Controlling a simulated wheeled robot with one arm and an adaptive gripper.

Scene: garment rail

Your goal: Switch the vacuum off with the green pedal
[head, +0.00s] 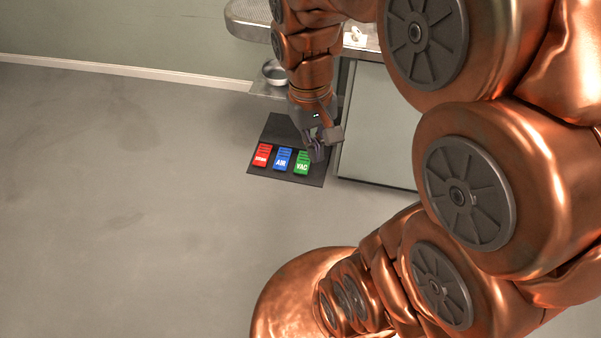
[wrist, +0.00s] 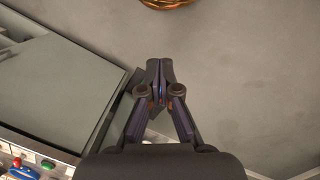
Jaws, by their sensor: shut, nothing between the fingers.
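The green pedal (head: 301,162), marked VAC, is the rightmost of three pedals on a dark floor mat (head: 283,128). My gripper (head: 317,153) is shut and empty, pointing down close beside the green pedal's right edge in the head view. Its height above the pedal and any contact cannot be told. In the wrist view my gripper (wrist: 160,72) shows with its fingertips together, and the green pedal cannot be made out there. The vacuum is not clearly in view.
A blue pedal (head: 283,159) marked AIR and a red pedal (head: 262,155) stand to the left of the green one. A grey cabinet (head: 375,140) under a steel top (head: 252,14) stands just right of the mat. Open floor lies to the left.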

